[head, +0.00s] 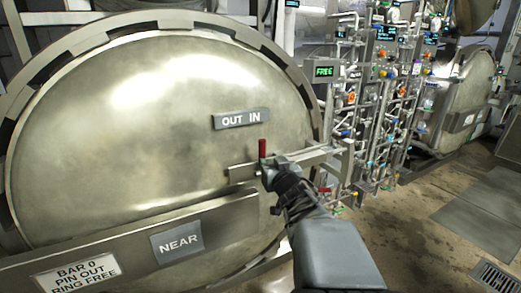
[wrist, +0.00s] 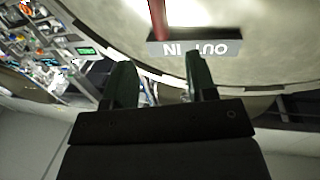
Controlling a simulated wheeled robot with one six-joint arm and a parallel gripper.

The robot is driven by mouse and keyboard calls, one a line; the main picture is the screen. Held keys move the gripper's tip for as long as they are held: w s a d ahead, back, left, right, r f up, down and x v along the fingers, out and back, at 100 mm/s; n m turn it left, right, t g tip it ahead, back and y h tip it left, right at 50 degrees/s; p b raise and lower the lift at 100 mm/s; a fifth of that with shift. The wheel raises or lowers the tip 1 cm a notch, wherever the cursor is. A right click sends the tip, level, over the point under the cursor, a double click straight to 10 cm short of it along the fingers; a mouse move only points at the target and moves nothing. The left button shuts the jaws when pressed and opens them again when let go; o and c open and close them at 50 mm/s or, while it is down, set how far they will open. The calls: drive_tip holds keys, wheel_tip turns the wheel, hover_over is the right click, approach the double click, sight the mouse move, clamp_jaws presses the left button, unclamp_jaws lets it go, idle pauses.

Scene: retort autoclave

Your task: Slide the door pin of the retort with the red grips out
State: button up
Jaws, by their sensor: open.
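The near retort's big round metal door (head: 130,120) fills the left of the head view. A red upright grip (head: 263,149) stands on a horizontal metal bar (head: 241,172) across the door's right side, below an "OUT IN" plate (head: 241,119). My gripper (head: 270,172) is at this grip and hides part of the bar and the grip's lower end. In the wrist view the picture is upside down. The two dark fingers (wrist: 158,60) are apart, and the red grip (wrist: 158,20) shows at the top edge, lined up with the gap. Contact cannot be told.
A "NEAR" plate (head: 177,242) and a sign reading "BAR 0, PIN OUT, RING FREE" (head: 76,276) are on the lower door. A green "FREE" display (head: 324,71) and a crowded valve panel (head: 385,95) stand right. Another retort (head: 465,95) is farther back. Floor at right is clear.

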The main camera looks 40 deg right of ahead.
sight(263, 149)
drive_tip(key=x, duration=1.3)
drive_tip(key=shift+w+d+r+p, duration=0.15)
drive_tip(key=shift+w+p, duration=0.1)
drive_tip(key=shift+p, duration=0.15)
drive_tip(key=shift+c, duration=0.3)
clamp_jaws()
